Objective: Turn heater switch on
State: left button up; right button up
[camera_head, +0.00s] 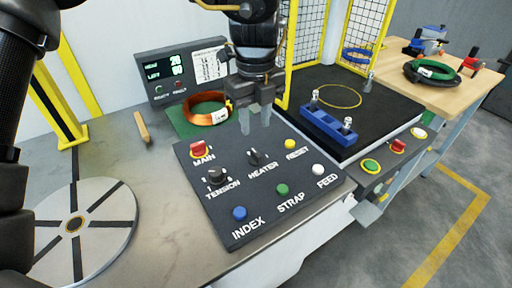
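The heater switch (254,157) is a black rotary knob above the HEATER label on the dark control panel (228,212). White marks show around it, but its exact setting is too small to tell. My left gripper (256,122) points down just above and behind the heater switch, and its fingers are apart with nothing between them. The fingertips appear close to the knob but not around it. My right gripper is not in view.
The panel also has a red MAIN switch (198,149), a TENSION knob (216,175) and several coloured buttons. A copper coil (206,108) lies behind it, near a display box (170,80). A round turntable (110,222) is at left. A blue block (327,124) sits at right.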

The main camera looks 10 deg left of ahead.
pick_arm(q)
send_over(256, 153)
jog(key=f, duration=0.4)
jog(key=shift+w+f, duration=0.25)
jog(key=shift+w, duration=0.1)
jog(key=f, duration=0.4)
jog(key=shift+s+f, duration=0.25)
jog(key=shift+s, duration=0.1)
jog(key=shift+w+f, duration=0.1)
jog(key=shift+f, duration=0.3)
grip_shut()
